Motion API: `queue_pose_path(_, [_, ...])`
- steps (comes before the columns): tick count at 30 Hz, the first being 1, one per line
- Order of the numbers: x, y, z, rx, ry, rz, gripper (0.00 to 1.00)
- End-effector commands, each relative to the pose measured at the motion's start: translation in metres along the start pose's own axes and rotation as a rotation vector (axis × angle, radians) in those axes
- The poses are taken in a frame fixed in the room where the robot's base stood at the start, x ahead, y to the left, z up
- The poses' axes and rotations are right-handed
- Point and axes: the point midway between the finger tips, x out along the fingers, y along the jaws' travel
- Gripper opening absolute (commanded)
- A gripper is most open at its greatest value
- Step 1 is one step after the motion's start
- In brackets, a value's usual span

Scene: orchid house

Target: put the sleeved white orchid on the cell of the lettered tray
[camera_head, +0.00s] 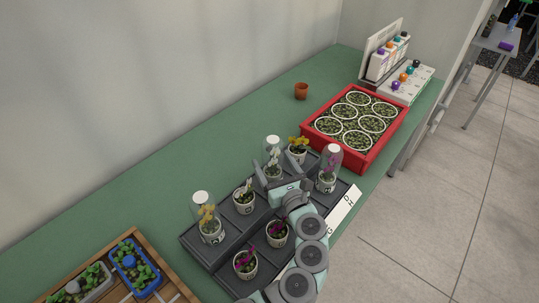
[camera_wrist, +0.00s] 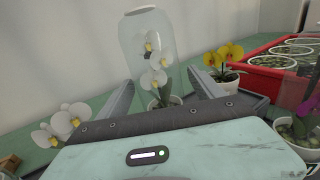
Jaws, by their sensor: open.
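The sleeved white orchid (camera_head: 272,157) stands upright in a pale pot in the back part of a dark tray (camera_head: 194,239). In the wrist view its clear sleeve (camera_wrist: 147,32) and white flowers (camera_wrist: 153,75) are straight ahead. My gripper (camera_head: 281,179) is open and empty, close in front of it. In the wrist view its two fingers (camera_wrist: 161,80) spread to either side of the sleeve's lower part, with gaps; the pot's lower part is hidden. A white strip (camera_head: 344,209) with dark letters lies along the dark tray's right side; my arm covers part of it.
Sleeved yellow (camera_head: 206,216) and magenta (camera_head: 329,168) orchids, an unsleeved white (camera_head: 243,196) and a yellow (camera_head: 298,149) one stand nearby, with magenta ones in front. A red tray (camera_head: 312,129) with ringed cells stands behind right. The green bench is clear at the back left.

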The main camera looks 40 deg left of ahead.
Motion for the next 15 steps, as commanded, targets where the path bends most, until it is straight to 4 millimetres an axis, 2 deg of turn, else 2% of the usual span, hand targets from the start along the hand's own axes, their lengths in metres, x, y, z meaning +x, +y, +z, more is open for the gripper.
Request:
queue_pose_path(3, [-0.028, -0.002, 0.002, 0.005, 0.0, -0.009, 0.77])
queue_pose_path(9, [-0.067, -0.001, 0.001, 0.004, 0.0, -0.004, 0.77])
queue_pose_path(15, [-0.086, 0.0, -0.001, 0.003, 0.002, 0.001, 0.77])
